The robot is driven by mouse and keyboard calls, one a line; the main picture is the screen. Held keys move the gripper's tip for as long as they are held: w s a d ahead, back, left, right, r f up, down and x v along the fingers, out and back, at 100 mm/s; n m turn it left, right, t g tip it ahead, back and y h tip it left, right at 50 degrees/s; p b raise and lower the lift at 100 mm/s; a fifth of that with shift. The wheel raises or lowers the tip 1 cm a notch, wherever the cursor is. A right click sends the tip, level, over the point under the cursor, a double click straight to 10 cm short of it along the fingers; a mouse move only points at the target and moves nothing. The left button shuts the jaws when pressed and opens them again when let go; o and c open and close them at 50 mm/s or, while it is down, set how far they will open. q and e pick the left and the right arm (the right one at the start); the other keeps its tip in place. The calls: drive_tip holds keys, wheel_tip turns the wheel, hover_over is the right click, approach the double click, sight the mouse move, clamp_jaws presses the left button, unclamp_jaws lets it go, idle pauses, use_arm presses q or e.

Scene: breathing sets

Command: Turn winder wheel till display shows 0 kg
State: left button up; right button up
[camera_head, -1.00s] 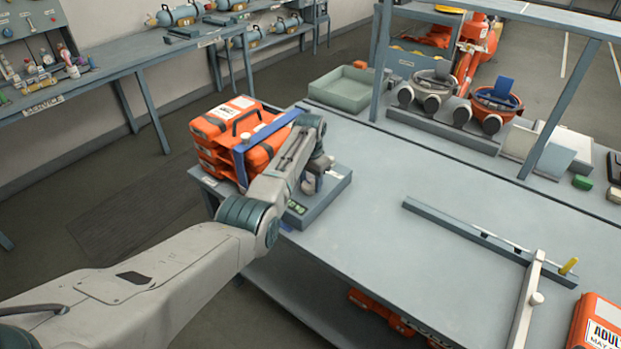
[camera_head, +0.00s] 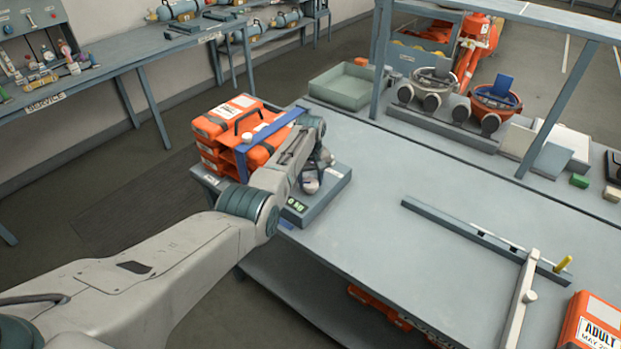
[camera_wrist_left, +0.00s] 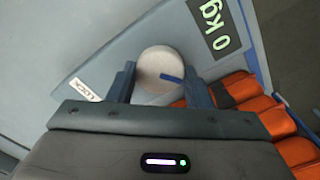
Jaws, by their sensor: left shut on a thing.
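The winder wheel (camera_wrist_left: 158,66) is a pale round disc with a short blue mark, seen in the left wrist view. My left gripper (camera_wrist_left: 152,80) has one dark blue finger on each side of it and is shut on it. The lit display (camera_wrist_left: 214,27) beside the wheel reads "0 kg" in pale green. In the head view my left gripper (camera_head: 312,182) is at the grey unit (camera_head: 338,178) on the table's left end. The display shows small and green there (camera_head: 296,205). The wheel is mostly hidden by my gripper in that view. My right gripper is out of view.
A rail with a pale arm (camera_head: 522,295) lies at right. The table's middle is clear.

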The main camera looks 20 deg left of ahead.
sight(310, 183)
use_arm(q)
drive_tip(key=n, duration=0.5)
drive_tip(key=shift+a+r+n+p, duration=0.1)
drive_tip(key=shift+r+n+p, duration=0.05)
drive_tip(key=shift+n+p, duration=0.2)
drive_tip(key=n, duration=0.5)
idle(0.4)
drive_tip(key=o, duration=1)
wheel_tip(310, 183, up, 11)
drive_tip(key=shift+f+b, duration=0.15)
drive_tip(key=shift+b, duration=0.75)
